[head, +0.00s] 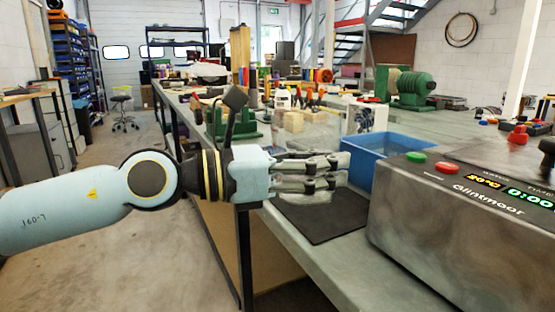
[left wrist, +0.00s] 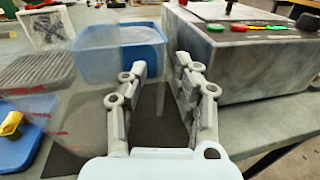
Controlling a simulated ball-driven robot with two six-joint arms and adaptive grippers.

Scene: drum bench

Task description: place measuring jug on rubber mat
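The measuring jug (left wrist: 45,118) is clear with red markings. In the left wrist view it stands on the left, partly behind my left gripper's nearer finger. In the head view its faint body (head: 322,207) shows below the fingers, over the black rubber mat (head: 312,231). Whether its base touches the mat is hard to tell. My left gripper (head: 338,170) reaches over the mat. In the left wrist view its fingers (left wrist: 161,65) are apart, with a thin pale strip between them, perhaps the jug's handle. My right gripper is not in view.
A blue tub (head: 385,150) stands just behind the mat. A grey control box (head: 455,225) with buttons and displays stands close on the right. A blue tray (left wrist: 18,150) and a grey ribbed item (left wrist: 38,70) lie to the left in the wrist view.

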